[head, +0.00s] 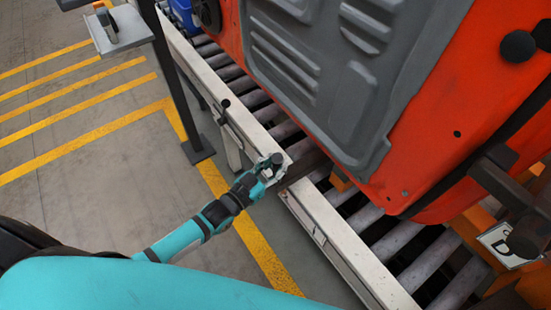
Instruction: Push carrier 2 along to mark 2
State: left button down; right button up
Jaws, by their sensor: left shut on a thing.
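A large orange-red door with a grey inner panel (330,70) stands over the roller line. Its carrier is mostly hidden beneath it. A dark bar (303,164) reaches from under the door across the near white rail. My left gripper (274,165) is at the outer end of this bar, shut on a small dark handle there. No carrier number is readable. I cannot pick out mark 2. My right gripper is not in view.
The white rail (345,245) edges the rollers (435,265). A black-knobbed lever (225,104) and dark post (175,85) stand beside the line at upper left. Yellow-striped floor (75,150) is clear at left.

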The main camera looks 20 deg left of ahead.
pick_arm(q)
jog(key=c, duration=1.1)
grip_release()
jog(key=shift+s+d, duration=0.3)
jog(key=shift+s, duration=0.25)
jog(key=shift+w+a, duration=0.1)
jog(key=shift+w, duration=0.15)
jog(key=shift+s+a, duration=0.25)
jog(key=shift+s, duration=0.15)
jog(key=v, duration=1.1)
jog(key=shift+s, duration=0.1)
